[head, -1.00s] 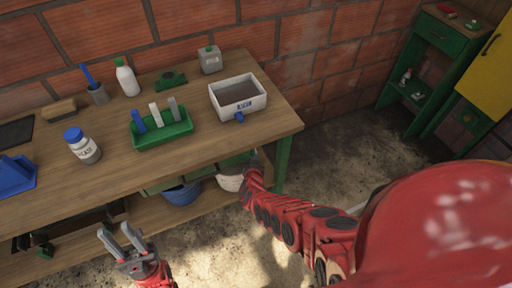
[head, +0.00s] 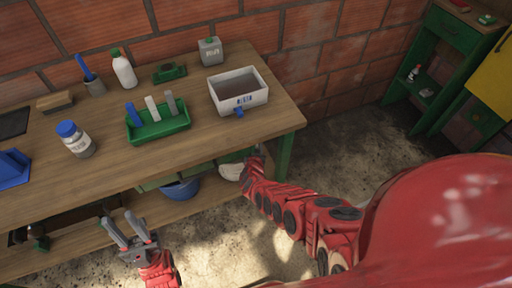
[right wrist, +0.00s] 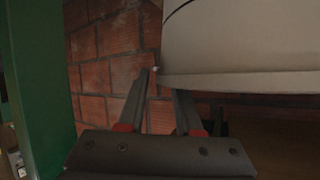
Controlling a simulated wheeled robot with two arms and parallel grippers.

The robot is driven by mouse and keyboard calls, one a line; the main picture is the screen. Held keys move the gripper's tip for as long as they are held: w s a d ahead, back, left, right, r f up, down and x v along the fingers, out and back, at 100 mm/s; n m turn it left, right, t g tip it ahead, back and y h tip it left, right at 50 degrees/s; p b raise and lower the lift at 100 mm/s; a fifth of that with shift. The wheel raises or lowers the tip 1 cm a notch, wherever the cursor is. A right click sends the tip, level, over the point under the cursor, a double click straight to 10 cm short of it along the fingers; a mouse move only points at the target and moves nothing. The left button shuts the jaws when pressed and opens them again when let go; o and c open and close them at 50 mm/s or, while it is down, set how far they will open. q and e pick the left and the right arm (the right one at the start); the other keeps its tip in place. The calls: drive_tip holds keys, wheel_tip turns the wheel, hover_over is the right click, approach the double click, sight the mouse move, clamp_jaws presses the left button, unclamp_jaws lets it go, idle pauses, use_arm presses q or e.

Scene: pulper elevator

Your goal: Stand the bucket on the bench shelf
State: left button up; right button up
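A blue bucket (head: 180,190) stands on the bench's lower shelf (head: 130,217), its top partly hidden under the bench top. A cream, rounded object (head: 231,171) is to its right, near the bench's right end, mostly hidden. A large cream surface (right wrist: 240,45) with a dark curved line fills the upper right of the right wrist view; I cannot tell if it is a bucket. My right gripper (right wrist: 160,80) has its fingers apart, tips close to that surface's lower edge; contact is unclear. My left gripper (head: 127,226) is open and empty in front of the shelf.
The bench top (head: 215,145) holds a white bin (head: 259,98), a green tray (head: 158,126), bottles and tools. A green bench leg (head: 284,156) stands beside my right arm. Green crates are under the top. Floor is clear to the right, before a green cabinet (head: 432,75).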

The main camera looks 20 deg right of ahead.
drive_tip(key=p+v, duration=0.9)
drive_tip(key=v, duration=0.3)
drive_tip(key=shift+r, duration=0.15)
idle(0.6)
